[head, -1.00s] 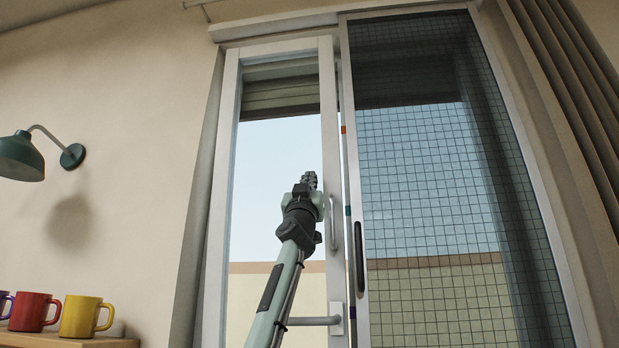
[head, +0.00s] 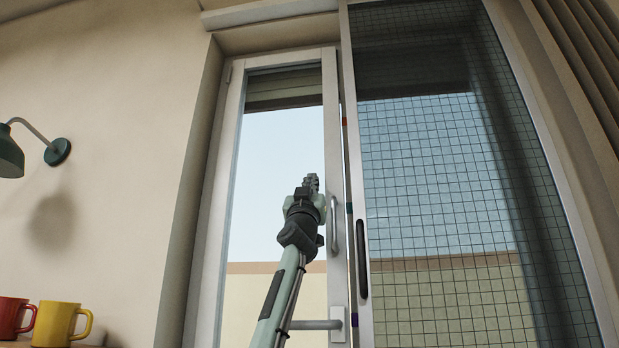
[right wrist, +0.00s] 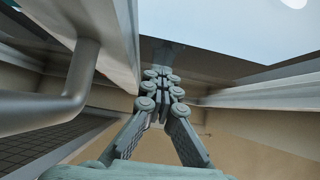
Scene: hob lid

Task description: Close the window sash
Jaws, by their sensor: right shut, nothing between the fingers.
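The window sash (head: 333,110) is a white-framed glass pane on the left side of the opening in the head view. A grey upright pull handle (head: 333,225) is on its right stile, with a horizontal lever (head: 315,325) lower down. The sash looks close to its frame; a narrow gap shows along its right edge, but I cannot tell whether it is fully shut. My right gripper (head: 313,183) is shut and empty, in front of the glass just left of the right stile. In the right wrist view its fingers (right wrist: 160,76) are together, right of the handle (right wrist: 40,110); contact is unclear.
A framed mesh screen (head: 440,180) with a dark pull (head: 362,258) stands right of the sash. A curtain (head: 585,50) hangs at the far right. A green wall lamp (head: 10,155), a red mug (head: 10,317) and a yellow mug (head: 56,323) are at left.

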